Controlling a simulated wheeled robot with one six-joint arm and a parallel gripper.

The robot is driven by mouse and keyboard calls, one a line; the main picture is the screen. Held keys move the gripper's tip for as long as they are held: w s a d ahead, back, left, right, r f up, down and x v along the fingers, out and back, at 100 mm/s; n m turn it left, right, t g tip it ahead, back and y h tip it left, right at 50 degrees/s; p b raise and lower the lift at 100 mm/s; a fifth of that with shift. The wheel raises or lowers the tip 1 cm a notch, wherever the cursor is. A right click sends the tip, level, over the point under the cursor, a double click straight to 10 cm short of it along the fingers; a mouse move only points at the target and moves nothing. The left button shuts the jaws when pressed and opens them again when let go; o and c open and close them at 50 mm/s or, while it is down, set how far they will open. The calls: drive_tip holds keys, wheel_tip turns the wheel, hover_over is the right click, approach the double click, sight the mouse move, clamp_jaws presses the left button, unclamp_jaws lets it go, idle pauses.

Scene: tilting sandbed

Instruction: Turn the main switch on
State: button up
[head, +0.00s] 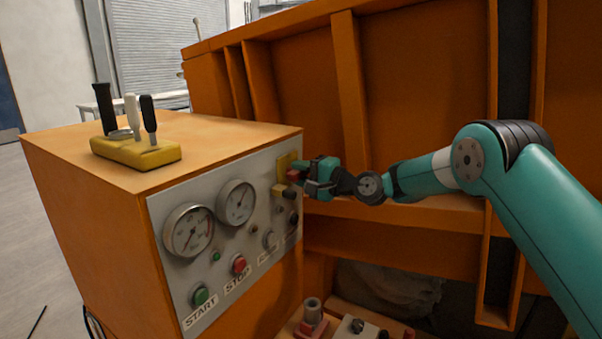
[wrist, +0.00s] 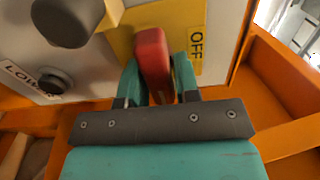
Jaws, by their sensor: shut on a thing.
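The main switch is a red handle (wrist: 152,58) on a yellow plate (wrist: 120,42) at the upper right of the grey control panel. An OFF label (wrist: 196,50) shows just right of the handle in the wrist view; no ON label is visible. In the head view the red handle (head: 293,175) is small and partly covered by my gripper (head: 303,178), and the yellow plate (head: 284,162) shows beside it. My gripper (wrist: 157,72) is shut on the red handle, with one teal finger on each side of it.
The panel (head: 165,205) also carries two gauges, a green START button (head: 200,296), a red STOP button (head: 239,265) and dark knobs. A yellow tool holder (head: 135,152) stands on the orange cabinet (head: 215,135). The orange ribbed bed wall (head: 300,90) rises behind my arm.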

drive_tip(key=o, duration=0.8)
drive_tip(key=b+v, duration=0.5)
drive_tip(key=v, duration=1.2)
drive_tip(key=shift+d, duration=0.25)
drive_tip(key=shift+s, duration=0.15)
